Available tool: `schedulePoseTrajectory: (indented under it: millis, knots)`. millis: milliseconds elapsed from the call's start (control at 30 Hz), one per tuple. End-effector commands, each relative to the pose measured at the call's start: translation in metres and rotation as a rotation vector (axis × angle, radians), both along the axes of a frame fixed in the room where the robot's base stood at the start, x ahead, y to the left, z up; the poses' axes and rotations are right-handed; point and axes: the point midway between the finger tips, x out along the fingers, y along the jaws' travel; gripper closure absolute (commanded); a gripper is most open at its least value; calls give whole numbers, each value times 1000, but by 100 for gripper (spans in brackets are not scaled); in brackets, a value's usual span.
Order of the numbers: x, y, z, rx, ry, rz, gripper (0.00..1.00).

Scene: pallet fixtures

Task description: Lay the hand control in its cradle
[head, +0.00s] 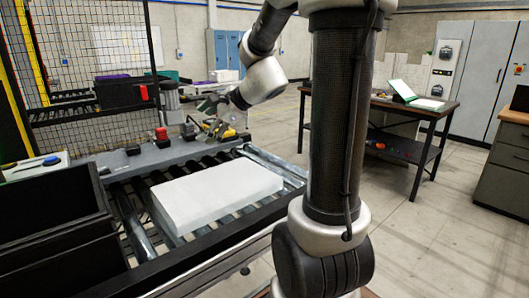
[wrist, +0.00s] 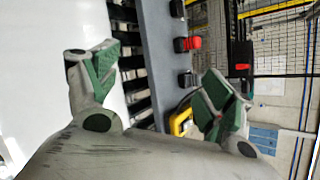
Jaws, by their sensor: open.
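A small yellow item (head: 229,133) lies at the right end of the grey ledge behind the roller conveyor; it looks like the hand control. It also shows in the wrist view (wrist: 181,121), partly hidden by my right finger, with a dark cable by it. My gripper (head: 212,118) is above that end of the ledge, open, with nothing between its green-padded fingers in the wrist view (wrist: 160,84). Several black blocks sit along the ledge, one (head: 188,131) nearest the yellow item. I cannot tell which thing is the cradle.
A large white slab (head: 215,192) lies on the conveyor rollers. Black bins (head: 50,225) stand at the left front, and a mesh fence (head: 95,60) rises behind. A dark bench (head: 413,105) stands at the right.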

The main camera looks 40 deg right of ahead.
Motion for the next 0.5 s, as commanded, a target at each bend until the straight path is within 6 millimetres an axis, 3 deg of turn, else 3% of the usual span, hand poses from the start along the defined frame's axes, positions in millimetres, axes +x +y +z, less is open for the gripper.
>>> schedulePoseTrajectory:
  millis: [33,100,233,333,500]
  knots:
    - [-40,22,4,-162,-18,176,18]
    - [-97,37,-2,-407,-36,438,18]
    - [-187,31,-14,-826,-60,874,18]
    - [-232,11,-20,-1078,-61,1128,18]
    - [-268,-18,-22,-1323,-42,1364,18]
